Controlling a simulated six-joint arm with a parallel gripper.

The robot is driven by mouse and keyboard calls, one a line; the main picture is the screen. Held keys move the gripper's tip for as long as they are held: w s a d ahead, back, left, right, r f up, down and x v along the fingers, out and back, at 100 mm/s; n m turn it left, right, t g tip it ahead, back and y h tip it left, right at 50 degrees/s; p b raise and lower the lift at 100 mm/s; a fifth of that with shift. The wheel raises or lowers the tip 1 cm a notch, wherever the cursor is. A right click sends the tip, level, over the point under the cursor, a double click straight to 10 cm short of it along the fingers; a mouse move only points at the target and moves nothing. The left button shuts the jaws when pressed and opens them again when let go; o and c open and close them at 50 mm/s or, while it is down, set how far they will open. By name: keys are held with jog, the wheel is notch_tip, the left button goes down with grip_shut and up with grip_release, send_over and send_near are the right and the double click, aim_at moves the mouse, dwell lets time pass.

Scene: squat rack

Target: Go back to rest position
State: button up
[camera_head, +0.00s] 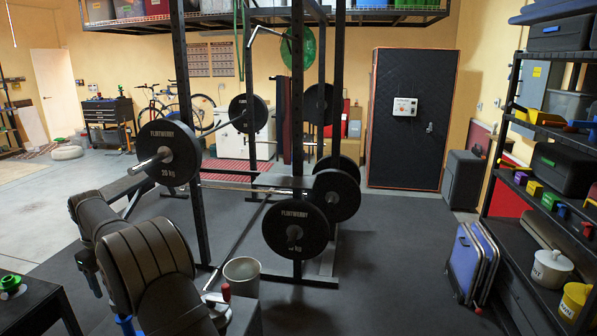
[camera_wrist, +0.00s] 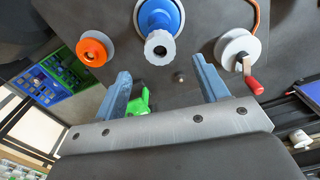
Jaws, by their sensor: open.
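My gripper (camera_wrist: 161,68) shows in the wrist view with two blue-grey fingers wide apart. No object is held between them. Beyond the fingers is a dark panel with an orange round part (camera_wrist: 95,48), a blue wheel with a white knob (camera_wrist: 159,25) and a white wheel with a red handle (camera_wrist: 239,58). A green part (camera_wrist: 141,102) shows beside the left finger. In the head view my arm fills the lower left and hides much of what lies behind it. The fingers cannot be made out there.
The squat rack (camera_head: 298,110) holds barbells with black plates (camera_head: 168,152). A grey bin (camera_head: 242,268) stands by its foot. A loaded shelf (camera_head: 540,215) and blue cases (camera_head: 473,262) line the right. A dark table (camera_head: 25,310) is at lower left.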

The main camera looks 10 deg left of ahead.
notch_tip(320, 180, down, 8)
jog(key=shift+r, duration=0.25)
jog(key=shift+r+n, duration=0.2)
jog(key=shift+n, duration=1.4)
